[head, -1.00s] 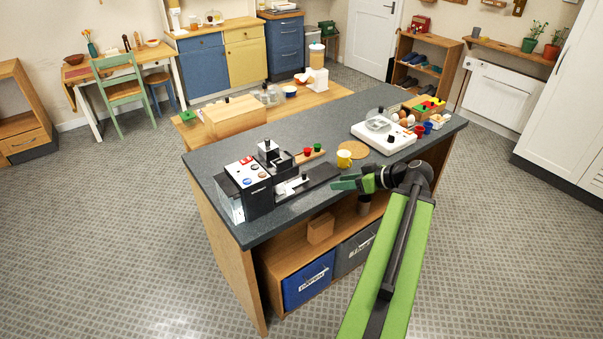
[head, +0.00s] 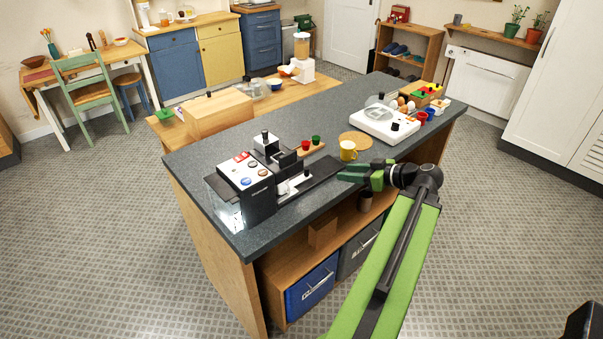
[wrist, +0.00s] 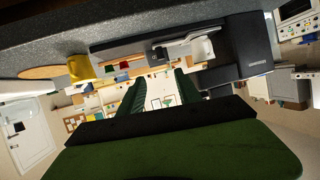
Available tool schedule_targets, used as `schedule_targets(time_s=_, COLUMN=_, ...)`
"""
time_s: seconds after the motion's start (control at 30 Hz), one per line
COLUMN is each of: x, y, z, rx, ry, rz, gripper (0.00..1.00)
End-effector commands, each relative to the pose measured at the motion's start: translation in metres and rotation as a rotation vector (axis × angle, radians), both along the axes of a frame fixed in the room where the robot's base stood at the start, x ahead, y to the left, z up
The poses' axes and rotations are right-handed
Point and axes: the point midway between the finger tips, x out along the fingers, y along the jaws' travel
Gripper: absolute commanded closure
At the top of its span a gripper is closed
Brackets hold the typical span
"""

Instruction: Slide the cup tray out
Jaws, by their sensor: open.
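The black and grey coffee machine (head: 250,185) stands at the left end of the dark counter. Its cup tray (head: 322,174) is a flat dark strip reaching right from the machine's base along the front of the counter. The tray also shows in the wrist view as a dark bar (wrist: 130,46), beside the black machine body (wrist: 240,52). My gripper (head: 346,174) is open and empty, at the counter's front edge close to the tray's right end. Its two green fingers (wrist: 160,88) show apart in the wrist view. I cannot tell whether they touch the tray.
A yellow mug (head: 348,150) stands just behind the tray's right end, near a round cork mat (head: 355,139). A small board with red and green items (head: 310,145) lies behind the tray. A white scale-like appliance (head: 385,124) is further right. Open shelves with bins (head: 312,290) are below.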

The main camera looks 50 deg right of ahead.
Motion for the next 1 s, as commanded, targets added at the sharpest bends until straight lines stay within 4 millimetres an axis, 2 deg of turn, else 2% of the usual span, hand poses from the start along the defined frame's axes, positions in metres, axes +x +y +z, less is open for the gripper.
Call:
schedule_targets(time_s=0.17, x=0.02, y=0.004, z=-0.01, rx=0.0, ry=0.001, rz=0.006, gripper=0.59)
schedule_targets(time_s=0.5, x=0.099, y=0.016, z=-0.045, rx=0.0, ry=0.002, rz=0.01, gripper=0.59)
schedule_targets(time_s=0.7, x=0.14, y=0.022, z=-0.06, rx=0.0, ry=0.001, rz=0.01, gripper=0.59)
schedule_targets(time_s=0.83, x=0.155, y=0.024, z=-0.065, rx=0.001, ry=0.001, rz=0.008, gripper=0.59)
schedule_targets(time_s=1.0, x=0.163, y=0.026, z=-0.066, rx=0.001, ry=0.001, rz=0.007, gripper=0.59)
